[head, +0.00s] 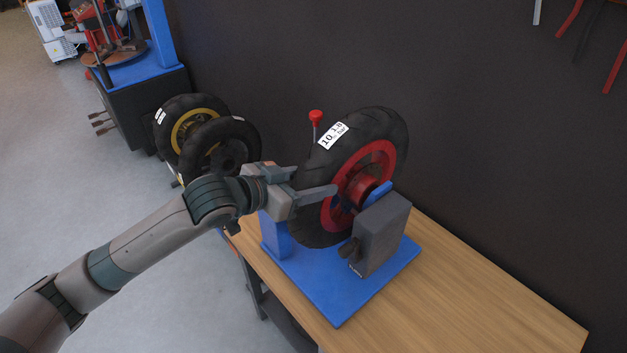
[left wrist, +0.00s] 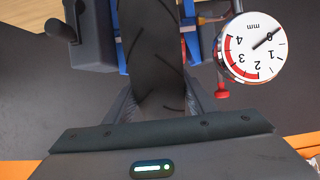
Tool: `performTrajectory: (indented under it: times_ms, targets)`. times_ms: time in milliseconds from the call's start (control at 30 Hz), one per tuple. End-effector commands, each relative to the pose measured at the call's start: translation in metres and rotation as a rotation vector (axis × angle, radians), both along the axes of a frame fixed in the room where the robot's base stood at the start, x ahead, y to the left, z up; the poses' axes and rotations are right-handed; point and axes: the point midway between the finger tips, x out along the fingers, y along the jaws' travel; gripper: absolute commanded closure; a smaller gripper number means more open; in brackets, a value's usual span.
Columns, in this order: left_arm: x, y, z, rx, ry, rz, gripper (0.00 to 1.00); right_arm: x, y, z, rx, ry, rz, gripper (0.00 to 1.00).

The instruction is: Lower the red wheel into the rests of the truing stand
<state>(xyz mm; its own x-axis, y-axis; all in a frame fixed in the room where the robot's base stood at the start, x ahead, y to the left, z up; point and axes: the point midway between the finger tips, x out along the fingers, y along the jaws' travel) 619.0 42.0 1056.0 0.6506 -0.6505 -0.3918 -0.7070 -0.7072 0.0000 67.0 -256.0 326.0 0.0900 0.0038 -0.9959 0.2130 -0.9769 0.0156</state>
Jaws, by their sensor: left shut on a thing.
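The red wheel (head: 382,155), a black tyre on a red rim with a white pressure label, stands upright over the truing stand. The truing stand has a blue base plate (head: 335,300), a blue post at its left and a grey box (head: 383,235) at its front right. My left gripper (head: 314,182) is shut on the near left side of the wheel. In the left wrist view the tyre (left wrist: 155,75) runs between its two fingers. The hub is close to the top of the grey box; whether the axle touches the rests cannot be told. My right gripper is not in view.
A dial gauge (left wrist: 250,47) is beside the tyre in the left wrist view. A red knob (head: 316,118) stands behind the wheel's left side. The wooden bench (head: 480,300) is clear to the right. Other wheels (head: 205,135) stand behind at the left, and a dark wall backs the bench.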

Motion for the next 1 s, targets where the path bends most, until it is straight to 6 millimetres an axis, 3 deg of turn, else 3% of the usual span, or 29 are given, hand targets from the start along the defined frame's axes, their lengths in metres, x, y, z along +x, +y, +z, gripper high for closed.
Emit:
performTrajectory:
  times_ms: [400,433,500,533,733,767,1000]
  targets:
    - [-0.001,-0.001,-0.003,0.001,0.002,-0.003,1.00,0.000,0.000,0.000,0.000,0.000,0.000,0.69]
    - [-0.001,-0.001,-0.003,0.001,0.002,-0.003,0.48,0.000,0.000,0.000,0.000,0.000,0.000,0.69]
    - [-0.001,-0.001,-0.004,0.001,0.002,-0.003,0.31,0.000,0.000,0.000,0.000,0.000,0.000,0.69]
    - [-0.001,-0.001,-0.004,0.001,0.002,-0.003,0.28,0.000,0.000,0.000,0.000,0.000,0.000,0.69]
    - [-0.001,0.000,-0.004,0.001,0.002,-0.002,0.28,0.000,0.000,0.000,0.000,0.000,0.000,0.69]
    - [-0.002,0.001,-0.013,0.012,0.020,0.001,0.28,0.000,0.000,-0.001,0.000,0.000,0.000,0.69]
    - [-0.005,0.005,-0.006,0.007,0.010,0.001,0.28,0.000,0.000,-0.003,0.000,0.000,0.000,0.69]
